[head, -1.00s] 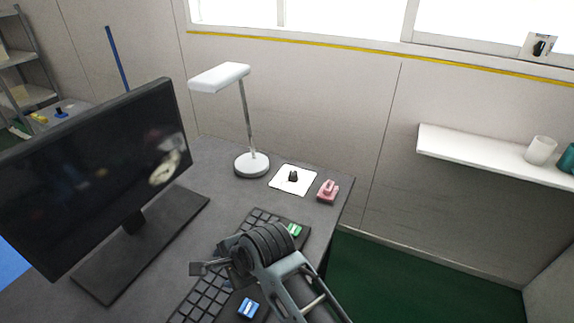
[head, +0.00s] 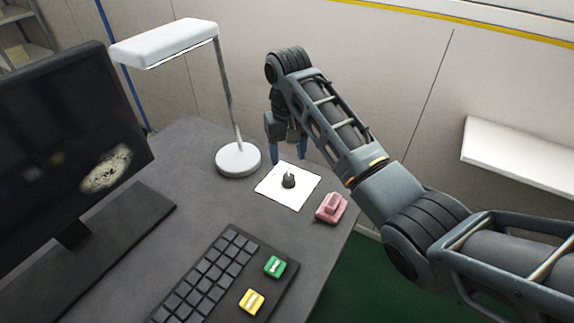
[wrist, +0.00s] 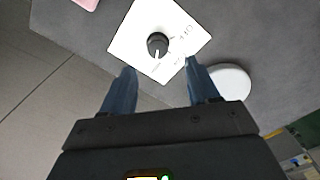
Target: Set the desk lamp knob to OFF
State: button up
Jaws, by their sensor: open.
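The desk lamp (head: 236,160) stands on the grey desk with a white round base and a white head. Beside its base lies a white plate (head: 272,196) with a dark round knob (head: 289,181) bearing a light pointer line. The knob (wrist: 157,45) and plate (wrist: 128,40) also show in the wrist view, with small lettering on the plate, too small to read surely. My gripper (head: 288,160) points down over the plate's far edge, behind the knob. Its two blue fingers (wrist: 158,80) are apart, with nothing between them, and the knob lies beyond their tips in the wrist view.
A pink block (head: 331,207) sits right of the plate near the desk edge. A keyboard (head: 208,280), a green block (head: 275,266) and a yellow block (head: 252,301) lie in front. A monitor (head: 75,150) stands left. A wall shelf (head: 515,155) is at right.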

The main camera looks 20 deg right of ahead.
aim_at(289, 176)
jog(key=shift+w+d+f, duration=0.1)
jog(key=shift+d+f, duration=0.05)
jog(key=shift+d, duration=0.1)
notch_tip(289, 176, down, 7)
jog(key=shift+f, duration=0.2)
jog(key=c, duration=1)
